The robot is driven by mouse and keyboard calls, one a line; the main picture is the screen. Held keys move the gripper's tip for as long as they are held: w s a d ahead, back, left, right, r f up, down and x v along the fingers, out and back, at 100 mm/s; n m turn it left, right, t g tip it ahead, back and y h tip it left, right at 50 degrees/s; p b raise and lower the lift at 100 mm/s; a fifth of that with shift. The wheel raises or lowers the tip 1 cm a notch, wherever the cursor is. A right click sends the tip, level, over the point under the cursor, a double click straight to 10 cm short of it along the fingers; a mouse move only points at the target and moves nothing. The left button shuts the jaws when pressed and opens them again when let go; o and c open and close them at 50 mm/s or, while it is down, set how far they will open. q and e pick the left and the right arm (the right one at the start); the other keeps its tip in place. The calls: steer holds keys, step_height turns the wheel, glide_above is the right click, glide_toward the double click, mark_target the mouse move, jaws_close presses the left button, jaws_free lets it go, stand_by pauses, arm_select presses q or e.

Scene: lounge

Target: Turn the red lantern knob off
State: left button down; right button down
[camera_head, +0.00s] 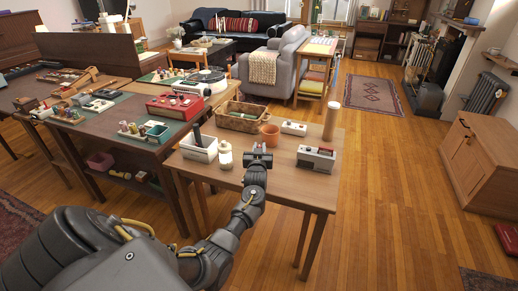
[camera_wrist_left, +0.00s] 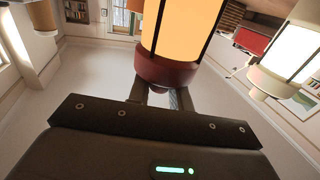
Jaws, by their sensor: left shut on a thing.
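The red lantern (camera_wrist_left: 178,28) fills the upper middle of the left wrist view, with a glowing yellow-orange panel, dark bars and a dark red band. My left gripper (camera_wrist_left: 160,94) is shut at that band; its fingertips and the knob between them are largely hidden by the lantern. In the head view my left gripper (camera_head: 259,152) is over the near wooden table, with small reddish parts showing at its tips. The rest of the lantern is hard to make out there. My right gripper is not in view.

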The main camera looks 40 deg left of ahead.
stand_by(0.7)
arm_select(q)
steer(key=c, duration=1.3)
jaws_free()
steer(key=shift+s+d, duration=0.3)
steer(key=shift+s, duration=0.05)
steer(key=v, duration=1)
steer(key=shift+r, duration=0.1)
